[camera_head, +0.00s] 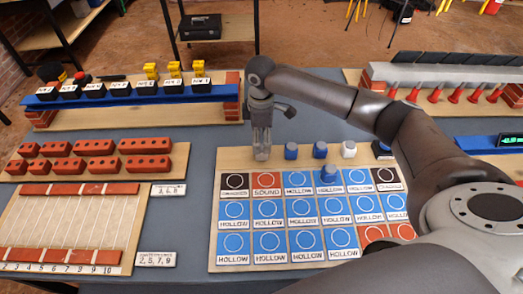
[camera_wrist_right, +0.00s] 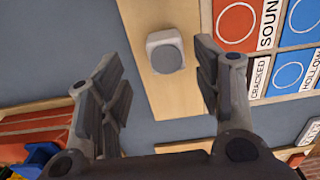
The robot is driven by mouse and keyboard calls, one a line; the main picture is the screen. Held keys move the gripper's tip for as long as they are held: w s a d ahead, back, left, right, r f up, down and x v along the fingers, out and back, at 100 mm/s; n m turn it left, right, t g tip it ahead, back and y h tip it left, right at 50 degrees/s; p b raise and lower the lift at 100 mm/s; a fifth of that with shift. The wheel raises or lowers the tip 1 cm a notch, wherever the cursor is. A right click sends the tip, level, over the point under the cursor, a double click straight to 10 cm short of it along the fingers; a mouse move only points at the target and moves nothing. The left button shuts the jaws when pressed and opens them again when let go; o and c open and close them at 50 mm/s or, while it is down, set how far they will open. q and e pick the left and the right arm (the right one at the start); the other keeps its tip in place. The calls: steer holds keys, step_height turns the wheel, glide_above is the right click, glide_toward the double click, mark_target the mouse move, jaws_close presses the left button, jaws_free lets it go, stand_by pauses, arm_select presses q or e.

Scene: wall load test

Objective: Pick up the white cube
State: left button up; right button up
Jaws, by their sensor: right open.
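In the head view my right gripper (camera_head: 262,148) points down at the strip's left end and largely hides what is there. Another white cube (camera_head: 348,149) stands further right in the same row. My left gripper is not in view.
Blue cubes (camera_head: 291,151) stand in the row, and one blue cube (camera_head: 328,173) rests on the labelled board (camera_head: 214,258). A dark cube (camera_head: 381,149) is near my arm. A blue rail (camera_head: 130,97) with yellow-topped blocks lies behind left; red bricks (camera_head: 146,163) lie left.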

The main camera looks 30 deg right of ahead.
mark_target(262, 152)
steer(key=f, duration=0.3)
steer(key=f+p, duration=0.1)
steer(key=shift+s+a+f, duration=0.2)
steer(key=shift+s+a, duration=0.1)
steer(key=shift+a, duration=0.1)
steer(key=shift+w+f, duration=0.1)
steer(key=shift+f, duration=0.35)
steer(key=c, duration=1.1)
steer(key=shift+r, duration=0.1)
steer(key=shift+c, duration=0.2)
